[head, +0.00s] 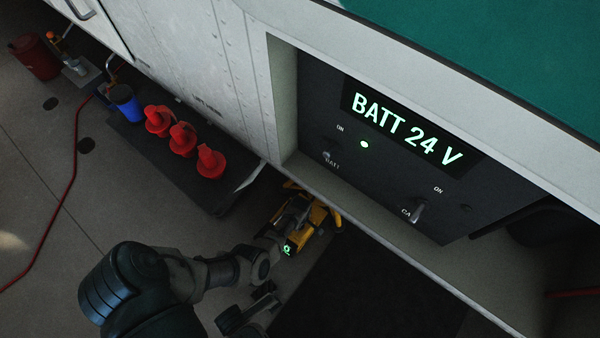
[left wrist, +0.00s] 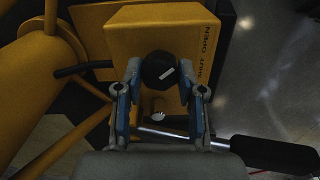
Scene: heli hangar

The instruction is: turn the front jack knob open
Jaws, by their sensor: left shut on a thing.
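The yellow front jack (head: 318,216) sits on the floor below the white helicopter's side in the head view. In the left wrist view its yellow box (left wrist: 150,28) carries a round black knob (left wrist: 158,66) with a white line slanting up to the right. Lettering that seems to read OPEN and SHUT runs along the box's right edge. My left gripper (left wrist: 160,92) is shut on the knob, one finger on either side. In the head view the left gripper (head: 296,208) is at the jack, its fingertips hard to make out. My right gripper is not identifiable.
A lit panel reading BATT 24 V (head: 408,125) is in the helicopter's side above the jack. Several red cones (head: 182,138) and a blue container (head: 126,103) stand on a dark mat left. A black-gripped rod (left wrist: 270,152) lies near the gripper. A red hose (head: 72,185) crosses the floor.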

